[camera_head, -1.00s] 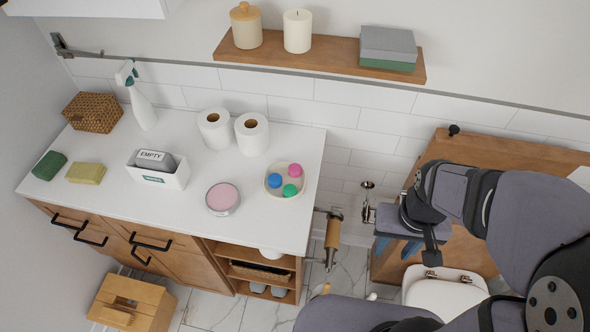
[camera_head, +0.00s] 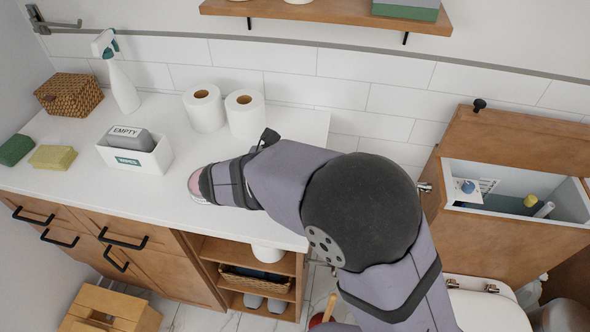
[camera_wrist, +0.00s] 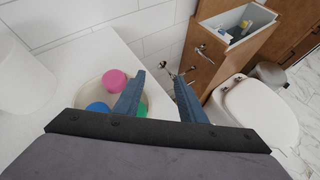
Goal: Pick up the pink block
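The pink block (camera_wrist: 115,82) is a rounded piece in a shallow pale dish (camera_wrist: 82,92) on the white counter, seen in the wrist view. A blue piece (camera_wrist: 97,107) and a green piece (camera_wrist: 143,108) are in the same dish; my left finger partly hides the green one. My gripper (camera_wrist: 159,76) is open with nothing between its two blue fingers. Its left finger is over the dish's right part, and the pink block is left of both fingers.
On the counter (camera_head: 60,170) stand toilet rolls (camera_head: 224,112), a white box (camera_head: 135,155) marked EMPTY, a spray bottle (camera_head: 122,88), a basket and sponges. An open wooden cabinet (camera_head: 505,240) and toilet (camera_wrist: 255,112) are at right.

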